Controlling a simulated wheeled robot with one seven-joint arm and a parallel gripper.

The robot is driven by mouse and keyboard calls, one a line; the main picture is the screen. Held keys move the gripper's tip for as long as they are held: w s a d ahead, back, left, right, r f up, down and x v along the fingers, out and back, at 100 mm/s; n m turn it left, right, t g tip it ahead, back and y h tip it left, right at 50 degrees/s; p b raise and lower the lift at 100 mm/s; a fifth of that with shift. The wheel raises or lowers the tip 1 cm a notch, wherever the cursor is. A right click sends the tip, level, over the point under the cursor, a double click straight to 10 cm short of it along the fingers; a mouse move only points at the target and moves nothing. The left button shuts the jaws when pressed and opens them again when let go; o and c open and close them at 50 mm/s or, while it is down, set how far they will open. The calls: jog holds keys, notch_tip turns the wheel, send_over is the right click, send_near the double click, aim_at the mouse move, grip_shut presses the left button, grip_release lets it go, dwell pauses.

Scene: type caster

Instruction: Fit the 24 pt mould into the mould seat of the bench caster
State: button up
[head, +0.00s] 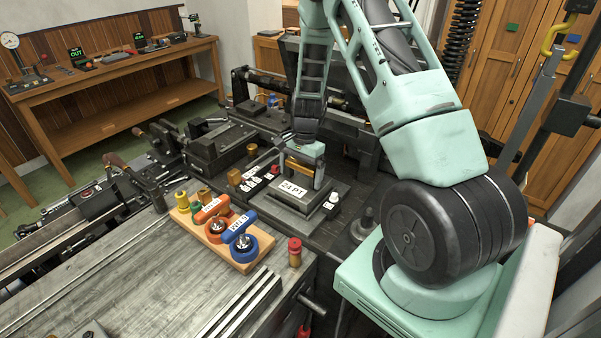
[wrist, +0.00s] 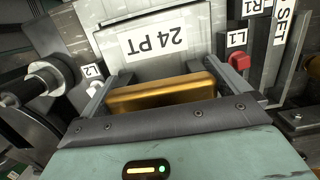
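My gripper (head: 302,178) points down over a dark grey block on the bench caster. The block's plate (wrist: 150,20) carries a white "24 PT" label (head: 292,188), which reads upside down in the wrist view (wrist: 157,41). A brass bar (wrist: 163,96) lies between my two fingers (wrist: 163,80), in front of that plate. The fingers stand far apart, one at each end of the bar. Whether they press on it or only straddle it, I cannot tell. The underside of the block and the mould seat cannot be made out.

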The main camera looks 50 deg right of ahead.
jog(key=shift+s, duration=0.1)
jog(key=shift+d+r+b, duration=0.2)
jog(key=shift+r+b, duration=0.2)
jog(key=shift+r, duration=0.85)
jog(key=shift+d+r+b, duration=0.15)
jog(key=shift+r+b, duration=0.2)
jog(key=shift+r, duration=0.9)
jog(key=shift+d+r+b, duration=0.2)
jog(key=shift+r+b, duration=0.2)
jog(key=shift+r, duration=0.85)
jog(key=s+a+r+n+b, duration=0.1)
jog(key=s+a+r+n, duration=0.35)
jog(key=a, duration=0.95)
jog(key=s+a+r+n+b, duration=0.1)
jog(key=s+a+n+b, duration=0.1)
jog(key=a+n, duration=0.9)
jog(key=s+a+n+b, duration=0.1)
jog(key=s+a+n, duration=0.3)
jog(key=s+a, duration=0.2)
jog(key=s+a+n+h, duration=0.1)
jog(key=s+a+n, duration=0.3)
jog(key=s, duration=0.7)
jog(key=a, duration=0.2)
jog(key=shift+s+a+r+n+b, duration=0.25)
jog(key=shift+a+n+b, duration=0.05)
jog(key=shift+n+b, duration=0.1)
